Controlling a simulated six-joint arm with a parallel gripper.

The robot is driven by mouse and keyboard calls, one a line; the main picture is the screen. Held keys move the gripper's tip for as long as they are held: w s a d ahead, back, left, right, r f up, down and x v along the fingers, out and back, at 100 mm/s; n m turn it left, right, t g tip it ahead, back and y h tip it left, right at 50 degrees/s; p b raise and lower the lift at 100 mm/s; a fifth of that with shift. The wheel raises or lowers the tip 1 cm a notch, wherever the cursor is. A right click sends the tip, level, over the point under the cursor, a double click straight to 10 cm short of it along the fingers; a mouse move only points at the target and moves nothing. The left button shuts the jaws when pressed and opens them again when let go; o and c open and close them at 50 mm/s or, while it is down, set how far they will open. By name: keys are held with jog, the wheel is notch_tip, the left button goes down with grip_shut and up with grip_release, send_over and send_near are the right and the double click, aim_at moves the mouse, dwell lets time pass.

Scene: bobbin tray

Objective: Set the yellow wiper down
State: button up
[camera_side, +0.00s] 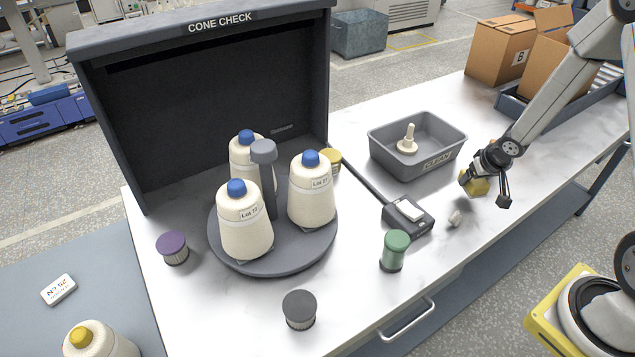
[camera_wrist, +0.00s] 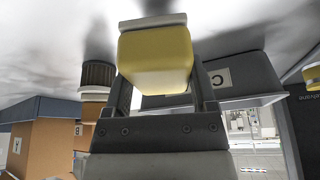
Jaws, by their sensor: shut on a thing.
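The yellow wiper (camera_side: 479,186) is a yellow block at the right of the white table, just right of the grey bin. In the wrist view the wiper (camera_wrist: 155,62) shows a pale pad along its far edge, facing the table top. My gripper (camera_side: 477,178) is shut on the wiper, with one finger on each side of the block in the wrist view (camera_wrist: 160,88). The wiper is at or just above the table top; I cannot tell whether the pad touches. My gripper hides part of the wiper in the side view.
The grey bin (camera_side: 375,149) marked CLEAN holds a cream peg (camera_side: 407,140). A turntable (camera_side: 273,263) carries cones at left. Cardboard boxes (camera_side: 498,48) stand behind.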

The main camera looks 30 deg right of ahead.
jog(key=shift+f, duration=0.15)
jog(key=shift+f, duration=1.2)
jog(key=shift+f, duration=0.15)
jog(key=o, duration=1.2)
jog(key=shift+v, duration=0.75)
jog(key=s+a, duration=0.1)
jog(key=s, duration=0.2)
jog(key=s+a, duration=0.2)
jog(key=s, duration=0.2)
jog(key=s+a, duration=0.1)
jog(key=s, duration=0.3)
jog(key=shift+a, duration=0.3)
